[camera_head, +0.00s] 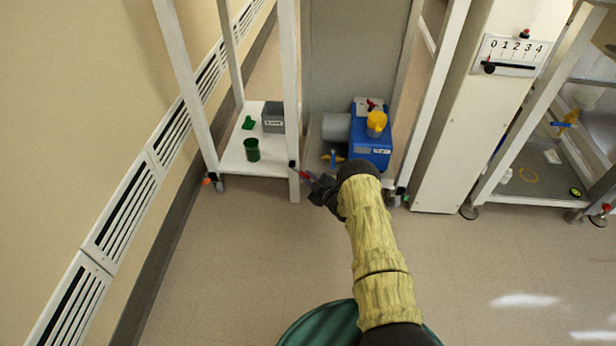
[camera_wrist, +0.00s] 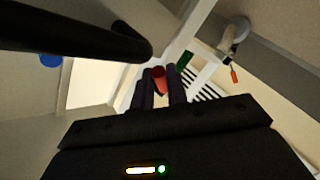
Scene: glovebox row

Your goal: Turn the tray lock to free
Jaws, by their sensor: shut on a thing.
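My gripper (camera_head: 312,180) is low beside the white front post of the cart, at the end of my yellow-sleeved arm. In the wrist view its two dark fingers (camera_wrist: 161,92) are shut on a small red part (camera_wrist: 160,74), which I take to be the tray lock's handle. The red part also shows as a small spot at the fingertips in the head view (camera_head: 304,174). A green strip (camera_wrist: 185,60) lies just beyond the fingers in the wrist view. The fingers hide much of the lock, and I cannot read its position.
The cart's lower shelf (camera_head: 232,159) holds a green cup (camera_head: 252,149) and a grey box (camera_head: 273,117). A blue pump (camera_head: 370,150) with a yellow cap stands right of the post. A black bar (camera_wrist: 75,30) crosses the wrist view. The floor in front is clear.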

